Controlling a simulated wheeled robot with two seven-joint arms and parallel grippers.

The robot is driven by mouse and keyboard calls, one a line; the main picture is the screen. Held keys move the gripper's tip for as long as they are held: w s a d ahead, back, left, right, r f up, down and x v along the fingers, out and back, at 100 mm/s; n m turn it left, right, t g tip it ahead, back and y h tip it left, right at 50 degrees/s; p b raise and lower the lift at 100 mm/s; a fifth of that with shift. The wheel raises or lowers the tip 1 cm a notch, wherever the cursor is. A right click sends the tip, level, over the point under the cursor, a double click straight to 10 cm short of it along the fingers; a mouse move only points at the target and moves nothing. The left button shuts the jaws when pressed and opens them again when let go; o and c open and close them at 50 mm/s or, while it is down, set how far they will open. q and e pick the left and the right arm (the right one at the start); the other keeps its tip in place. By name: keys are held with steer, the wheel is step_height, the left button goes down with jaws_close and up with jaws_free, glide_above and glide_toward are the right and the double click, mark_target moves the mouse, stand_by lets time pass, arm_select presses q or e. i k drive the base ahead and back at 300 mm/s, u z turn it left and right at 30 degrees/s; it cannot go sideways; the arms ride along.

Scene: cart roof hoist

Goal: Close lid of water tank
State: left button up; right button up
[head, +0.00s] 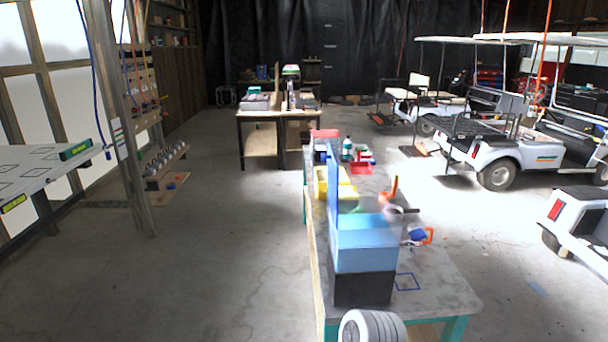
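A box with a see-through light-blue upper part and a black lower part (362,288) stands near the front of the long workbench; it looks like the water tank. A tall, narrow blue panel (332,190) stands upright at its left back edge and looks like the lid, swung open. I cannot make out the hinge. Neither of my grippers shows in the head view, so nothing is seen touching the tank or the panel.
The workbench (445,295) has teal legs. A yellow bin (321,182), red tray (361,168) and orange-handled tools (394,188) lie behind the tank. A white ribbed round thing (371,327) is at the front. Carts (498,160) stand right; the left floor (200,260) is clear.

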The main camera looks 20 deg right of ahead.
mark_target(333, 168)
steer(key=z, duration=0.5)
steer(key=i, duration=0.85)
steer(key=z, duration=0.7)
steer(key=k, duration=0.5)
steer(key=z, duration=0.85)
steer(key=i, duration=0.75)
steer(key=u, duration=0.1)
